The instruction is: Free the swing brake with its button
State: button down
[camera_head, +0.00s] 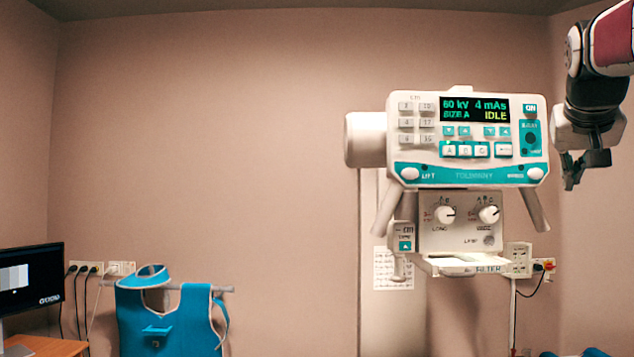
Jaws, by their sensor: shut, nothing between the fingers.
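The white and teal control head (466,139) of the X-ray unit hangs at right of centre. Its display (475,109) reads 60 kV, 4 mAs, SIZE A, IDLE. A white oval button (535,174) sits at the lower right of its teal strip; the small label beside it is blurred, perhaps the swing brake. A matching oval button (410,173) at lower left is labelled LIFT. My gripper (570,182) is shut and empty, just right of the head and close to the right oval button in the picture. I see no contact; the depth gap is unclear.
Two angled handles (537,211) hang below the head. Between them is a collimator box (460,222) with two knobs. A wall outlet box (518,260) is at lower right. A teal apron (168,322) and a monitor (30,281) are at lower left. The middle left is clear.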

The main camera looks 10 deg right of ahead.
jog(key=shift+w+d+b, duration=0.1)
jog(key=shift+w+d, duration=0.1)
jog(key=shift+w, duration=0.7)
jog(key=shift+w+d+b, duration=0.1)
jog(key=shift+w+d, duration=0.15)
jog(key=shift+w, duration=0.6)
jog(key=shift+w+d+b, duration=0.1)
jog(key=shift+w+d, duration=0.1)
jog(key=shift+w, duration=0.7)
jog(key=shift+w, duration=0.1)
jog(key=shift+w+d, duration=0.15)
jog(key=shift+w, duration=0.15)
jog(key=shift+w+d, duration=0.1)
jog(key=shift+w, duration=0.25)
dwell(0.3)
jog(key=shift+s+a+p, duration=0.2)
jog(key=shift+s+p, duration=0.2)
jog(key=shift+s, duration=0.4)
jog(key=shift+s+a+p, duration=0.2)
jog(key=shift+s, duration=0.6)
jog(key=shift+s+a+p, duration=0.2)
jog(key=shift+s, duration=0.65)
jog(key=shift+s+a+p, duration=0.2)
jog(key=shift+s, duration=0.6)
